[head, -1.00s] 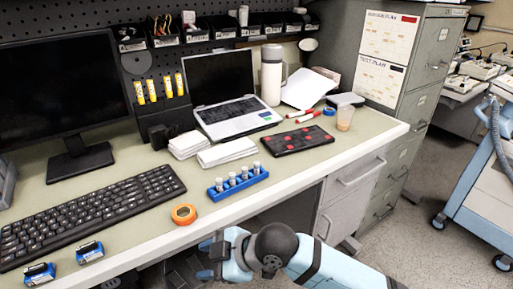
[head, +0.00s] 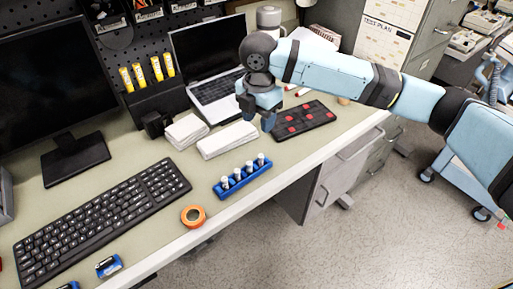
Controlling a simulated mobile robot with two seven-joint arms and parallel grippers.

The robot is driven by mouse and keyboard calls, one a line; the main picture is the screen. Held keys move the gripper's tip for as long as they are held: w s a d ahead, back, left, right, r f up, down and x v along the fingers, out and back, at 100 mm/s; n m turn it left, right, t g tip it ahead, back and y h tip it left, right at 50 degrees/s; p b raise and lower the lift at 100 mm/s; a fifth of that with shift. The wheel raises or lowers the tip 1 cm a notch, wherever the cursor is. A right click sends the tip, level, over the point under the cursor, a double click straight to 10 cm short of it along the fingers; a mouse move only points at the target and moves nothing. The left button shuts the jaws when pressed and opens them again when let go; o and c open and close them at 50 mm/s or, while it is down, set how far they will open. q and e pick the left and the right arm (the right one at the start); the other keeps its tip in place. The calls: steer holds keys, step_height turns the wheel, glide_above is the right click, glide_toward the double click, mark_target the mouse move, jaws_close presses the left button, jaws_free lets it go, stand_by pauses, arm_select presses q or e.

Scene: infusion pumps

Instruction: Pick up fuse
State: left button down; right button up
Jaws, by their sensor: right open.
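Several small white-and-grey cylinders, likely the fuses, stand upright in a row in a blue rack (head: 243,181). One such fuse (head: 261,159) is at the rack's right end. The rack sits near the desk's front edge. My right gripper (head: 256,113) points down above the desk, beyond the rack, between the laptop and a black board with red pieces. Its fingers are dark blue, apart and empty. My left gripper is out of view.
Folded white cloths (head: 227,139) lie behind the rack. The black board (head: 302,119) is right of it. An orange tape roll (head: 193,216) and a keyboard (head: 103,210) are to the left. A laptop (head: 207,68) stands behind.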

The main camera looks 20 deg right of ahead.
glide_above(260, 156)
steer(key=f, duration=0.8)
steer(key=shift+a+f, duration=0.15)
steer(key=shift+a, duration=0.05)
steer(key=f, duration=0.5)
steer(key=shift+d+f, duration=0.1)
steer(key=shift+d, duration=0.2)
steer(key=shift+c, duration=0.5)
jaws_close()
